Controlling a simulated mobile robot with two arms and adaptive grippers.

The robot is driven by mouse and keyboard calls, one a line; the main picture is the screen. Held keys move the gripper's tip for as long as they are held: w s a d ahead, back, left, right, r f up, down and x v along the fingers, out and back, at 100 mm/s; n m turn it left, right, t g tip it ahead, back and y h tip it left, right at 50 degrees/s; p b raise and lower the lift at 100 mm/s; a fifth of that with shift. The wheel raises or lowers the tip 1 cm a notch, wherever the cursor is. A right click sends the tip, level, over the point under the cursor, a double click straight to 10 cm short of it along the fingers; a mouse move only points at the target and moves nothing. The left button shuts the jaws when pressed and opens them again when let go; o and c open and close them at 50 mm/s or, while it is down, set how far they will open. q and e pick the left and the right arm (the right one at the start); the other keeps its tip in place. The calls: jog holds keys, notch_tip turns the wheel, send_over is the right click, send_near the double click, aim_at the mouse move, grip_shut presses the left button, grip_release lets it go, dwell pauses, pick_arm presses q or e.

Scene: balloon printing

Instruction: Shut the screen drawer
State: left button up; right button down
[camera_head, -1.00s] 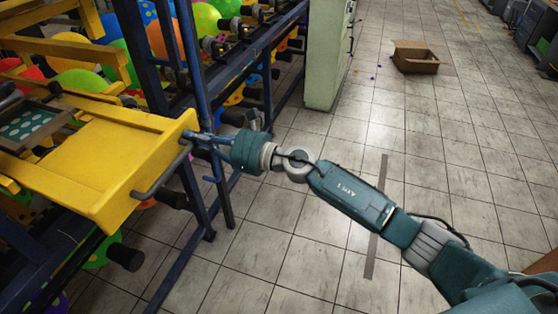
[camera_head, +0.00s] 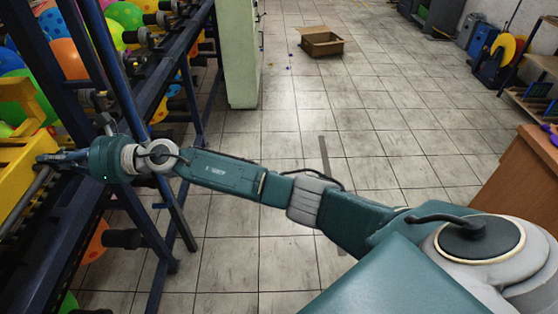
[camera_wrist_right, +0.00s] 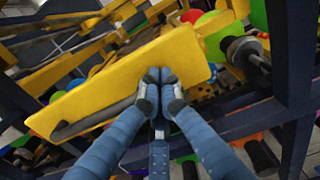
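The yellow screen drawer (camera_head: 14,163) is at the left edge of the head view, mostly cut off by the frame. In the right wrist view its yellow front (camera_wrist_right: 110,82) spans the middle, with a dark bar handle (camera_wrist_right: 90,122) along it. My right gripper (camera_head: 45,158) reaches out level to the drawer front at the handle's far end. In the wrist view its two blue fingers (camera_wrist_right: 160,82) meet at the tips against the front, beside the handle's end. Whether they pinch the handle is hidden. My left gripper is out of view.
A dark blue rack (camera_head: 150,100) with balloons behind it stands right beside my right gripper. A pale green cabinet (camera_head: 240,55) is beyond it. An open cardboard box (camera_head: 322,44) lies on the floor. A brown wooden unit (camera_head: 520,185) is at the right. The middle floor is clear.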

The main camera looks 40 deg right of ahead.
jog(key=shift+w+a+r, duration=0.15)
jog(key=shift+w+a, duration=0.15)
jog(key=shift+a, duration=0.15)
jog(key=shift+r, duration=0.25)
jog(key=shift+w+d+f, duration=0.1)
